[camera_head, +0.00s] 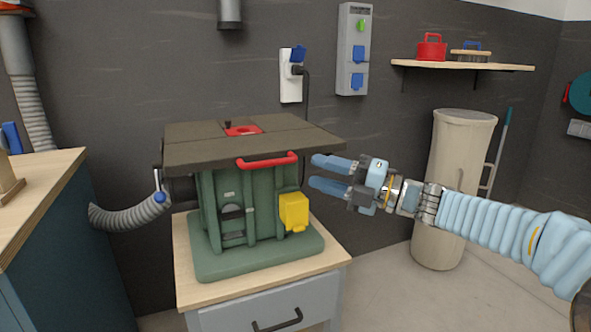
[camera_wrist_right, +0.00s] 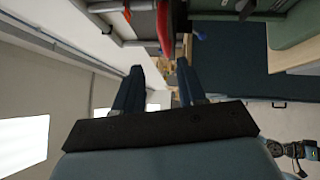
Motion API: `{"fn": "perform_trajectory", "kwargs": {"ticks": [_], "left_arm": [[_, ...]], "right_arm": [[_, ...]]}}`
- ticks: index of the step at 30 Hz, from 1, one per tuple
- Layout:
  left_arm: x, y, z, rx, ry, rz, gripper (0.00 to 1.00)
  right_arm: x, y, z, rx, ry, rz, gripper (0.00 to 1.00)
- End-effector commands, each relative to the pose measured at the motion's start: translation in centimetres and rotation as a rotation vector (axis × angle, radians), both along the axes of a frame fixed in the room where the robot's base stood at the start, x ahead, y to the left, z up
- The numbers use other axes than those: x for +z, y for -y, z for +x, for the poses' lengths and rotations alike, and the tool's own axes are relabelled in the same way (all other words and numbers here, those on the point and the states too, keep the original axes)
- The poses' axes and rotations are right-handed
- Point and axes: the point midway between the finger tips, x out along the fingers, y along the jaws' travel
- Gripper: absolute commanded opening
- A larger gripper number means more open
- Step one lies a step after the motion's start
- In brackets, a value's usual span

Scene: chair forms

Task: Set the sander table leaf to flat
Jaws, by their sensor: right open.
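The green sander (camera_head: 235,215) stands on a small wooden-topped cabinet. Its dark table top (camera_head: 190,140) has a red insert (camera_head: 243,130) in the middle. A red handle (camera_head: 268,160) is on the front edge of the leaf; it also shows in the wrist view (camera_wrist_right: 165,30), ahead of the fingertips. The leaf looks close to level, but its exact tilt is hard to tell. My right gripper (camera_head: 314,172) is open and empty, just right of the handle and apart from it. Its two fingers also show in the wrist view (camera_wrist_right: 159,68).
A yellow box (camera_head: 293,211) sticks out from the sander's front right, below the gripper. A grey hose (camera_head: 130,216) runs to its left side. A workbench (camera_head: 45,190) stands at left, and a beige cylinder (camera_head: 455,165) stands behind my right arm. Floor at right is clear.

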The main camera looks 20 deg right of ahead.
Motion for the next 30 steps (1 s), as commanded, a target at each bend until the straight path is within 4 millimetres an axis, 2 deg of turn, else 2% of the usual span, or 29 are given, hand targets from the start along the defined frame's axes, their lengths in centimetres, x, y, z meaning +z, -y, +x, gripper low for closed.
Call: {"fn": "perform_trajectory", "kwargs": {"ticks": [3,8,30], "left_arm": [[-0.4,-0.1,0.1,0.003,0.001,0.002,0.43],[-0.6,-0.2,0.1,0.004,0.001,0.003,0.43],[-0.6,-0.2,0.1,0.004,0.002,0.003,0.43]], "right_arm": [[-0.4,1.7,-1.5,-0.003,0.0,0.001,0.4],[-0.6,2.9,-2.6,-0.001,0.0,0.0,0.4],[-0.6,3.1,-2.9,0.0,-0.001,0.001,0.4]]}}
